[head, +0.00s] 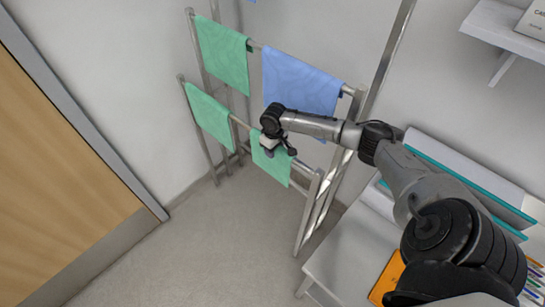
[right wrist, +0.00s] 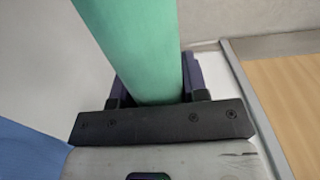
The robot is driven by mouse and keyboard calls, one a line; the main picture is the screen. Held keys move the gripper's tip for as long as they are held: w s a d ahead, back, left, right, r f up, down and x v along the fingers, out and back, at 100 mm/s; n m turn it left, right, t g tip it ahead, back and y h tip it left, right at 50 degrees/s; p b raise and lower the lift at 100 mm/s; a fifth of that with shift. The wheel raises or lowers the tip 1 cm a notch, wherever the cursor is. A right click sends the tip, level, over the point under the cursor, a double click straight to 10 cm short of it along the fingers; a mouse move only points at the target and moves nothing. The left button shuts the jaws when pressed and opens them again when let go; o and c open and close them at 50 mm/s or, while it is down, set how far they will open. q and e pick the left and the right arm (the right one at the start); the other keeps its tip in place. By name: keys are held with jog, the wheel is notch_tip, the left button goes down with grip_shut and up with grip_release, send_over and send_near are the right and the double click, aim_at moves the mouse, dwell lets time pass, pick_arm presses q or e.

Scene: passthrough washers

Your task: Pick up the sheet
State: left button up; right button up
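Several sheets hang over the bars of a metal rack (head: 313,187). A green sheet (head: 272,166) hangs at the right of the lower bar, and my right gripper (head: 278,148) is at its upper part. In the right wrist view this green sheet (right wrist: 135,50) passes between the two fingers of my right gripper (right wrist: 158,85). The fingers stand apart on either side of it; whether they touch it I cannot tell. Another green sheet (head: 209,115) hangs at the left of the lower bar. A green sheet (head: 224,55) and a blue sheet (head: 299,82) hang on the upper bar. My left gripper is not in view.
A wooden door (head: 60,180) is at the left. A white table (head: 345,262) at the lower right carries an orange item (head: 388,278) and teal-edged items (head: 465,180). A shelf (head: 505,25) is on the wall at upper right. The floor (head: 220,245) before the rack is clear.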

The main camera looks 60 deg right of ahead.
jog(key=c, duration=0.6)
jog(key=shift+r, duration=0.15)
jog(key=shift+c, duration=0.2)
